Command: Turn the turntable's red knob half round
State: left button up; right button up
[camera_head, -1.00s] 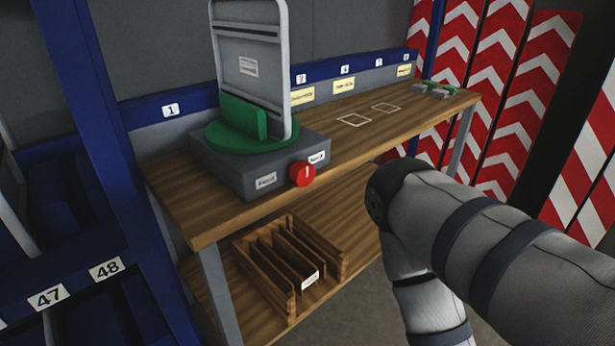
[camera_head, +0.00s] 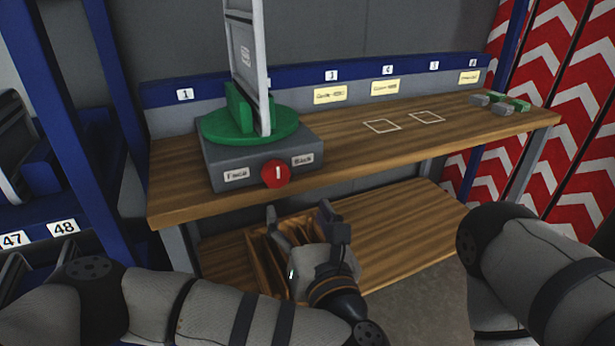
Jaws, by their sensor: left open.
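The red knob (camera_head: 276,173) is on the front face of the turntable's grey base (camera_head: 222,160), between a label at its left and one reading "Back" at its right. Its white mark points upright. The green turntable disc (camera_head: 218,127) on top carries a grey sign panel (camera_head: 240,62) in a green holder, seen at a steep angle. My left gripper (camera_head: 298,213) is open and empty, below and a little right of the knob, in front of the bench edge and apart from the knob. My right arm shows at the right; its gripper is out of view.
The wooden bench top (camera_head: 350,150) has two white outlined squares and several small grey and green parts at its far right. A slotted wooden box (camera_head: 262,262) stands on the lower shelf (camera_head: 400,225), partly hidden by my left gripper. A blue rack post (camera_head: 118,90) rises at the left.

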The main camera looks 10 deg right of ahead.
aim_at(277, 178)
pick_arm(q)
jog(key=shift+n+y, duration=0.3)
jog(key=shift+n, duration=0.2)
jog(key=x, duration=1.2)
jog(key=shift+w+a+r+b, duration=0.2)
jog(key=shift+a+b, duration=0.1)
jog(key=shift+a, duration=0.15)
jog(key=c, duration=1.2)
